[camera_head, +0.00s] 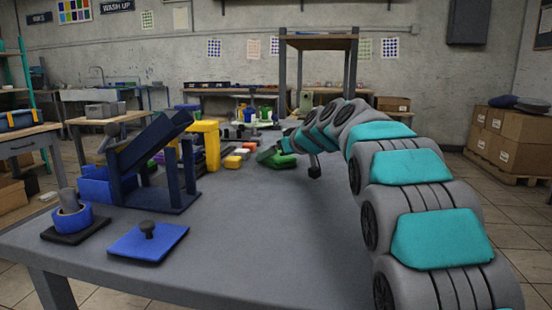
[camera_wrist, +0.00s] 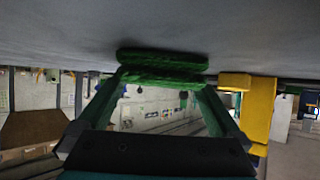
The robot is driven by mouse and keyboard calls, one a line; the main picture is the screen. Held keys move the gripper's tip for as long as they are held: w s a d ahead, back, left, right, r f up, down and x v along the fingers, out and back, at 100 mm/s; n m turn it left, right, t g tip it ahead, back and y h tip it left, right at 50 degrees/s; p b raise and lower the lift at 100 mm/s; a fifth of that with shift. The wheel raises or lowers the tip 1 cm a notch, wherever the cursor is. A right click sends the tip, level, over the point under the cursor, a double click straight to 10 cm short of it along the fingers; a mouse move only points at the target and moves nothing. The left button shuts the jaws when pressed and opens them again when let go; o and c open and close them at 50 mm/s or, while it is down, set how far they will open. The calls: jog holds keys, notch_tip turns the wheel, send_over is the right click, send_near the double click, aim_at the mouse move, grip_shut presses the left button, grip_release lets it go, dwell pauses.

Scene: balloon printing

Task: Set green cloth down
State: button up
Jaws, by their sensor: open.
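The green cloth (camera_head: 272,158) lies on the grey table (camera_head: 270,220), toward its far side, right at the end of my arm. In the wrist view, which looks upside down, the cloth (camera_wrist: 162,58) is a folded green strip against the table surface. My gripper (camera_wrist: 160,79) is open, with its two fingers spread apart and their tips at the cloth's edge. I cannot tell whether the tips still touch the cloth. In the head view my gripper (camera_head: 284,148) is small and partly hidden by the arm.
A yellow frame (camera_head: 207,143) stands left of the cloth, with small white and yellow blocks (camera_head: 236,158) between. A dark blue press (camera_head: 158,165), a blue pad (camera_head: 149,241) and a blue tape roll (camera_head: 73,217) are on the left. The table's front middle is clear.

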jog(key=c, duration=1.2)
jog(key=shift+r, duration=0.15)
